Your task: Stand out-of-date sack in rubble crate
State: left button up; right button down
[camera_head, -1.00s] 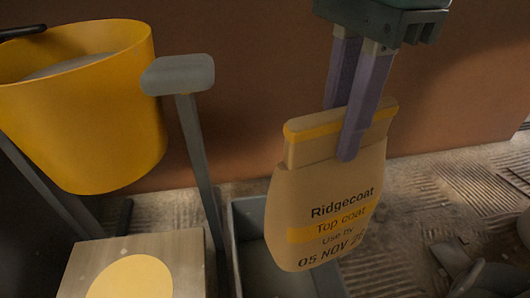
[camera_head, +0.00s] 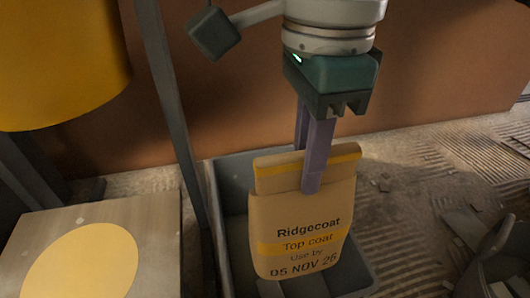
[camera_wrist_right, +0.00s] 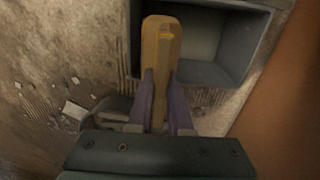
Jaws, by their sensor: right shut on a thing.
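The out-of-date sack (camera_head: 303,222) is a tan bag with a yellow band, printed "Ridgecoat Top coat Use by 05 NOV 26". My right gripper (camera_head: 312,185) is shut on its folded top, and the sack hangs upright. The grey rubble crate (camera_head: 232,177) stands on the floor behind and below it. In the head view the sack overlaps the crate's opening; I cannot tell whether its bottom is below the rim. In the right wrist view the sack (camera_wrist_right: 161,45) sits between the fingers, with the crate (camera_wrist_right: 245,55) beside and behind it. My left gripper is not in view.
A yellow bucket (camera_head: 60,65) hangs or stands at upper left beside a grey post (camera_head: 172,110). A board with a yellow disc (camera_head: 160,215) is at lower left. A dark bucket-like thing (camera_head: 500,255) and rubble lie at right. A brown wall is behind.

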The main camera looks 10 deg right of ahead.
aim_at(299, 212)
notch_tip(299, 212, down, 9)
jog(key=b, duration=0.4)
jog(key=shift+r, duration=0.2)
notch_tip(299, 212, down, 4)
jog(key=b, duration=0.2)
jog(key=shift+f+b, duration=0.15)
jog(key=shift+b, duration=0.2)
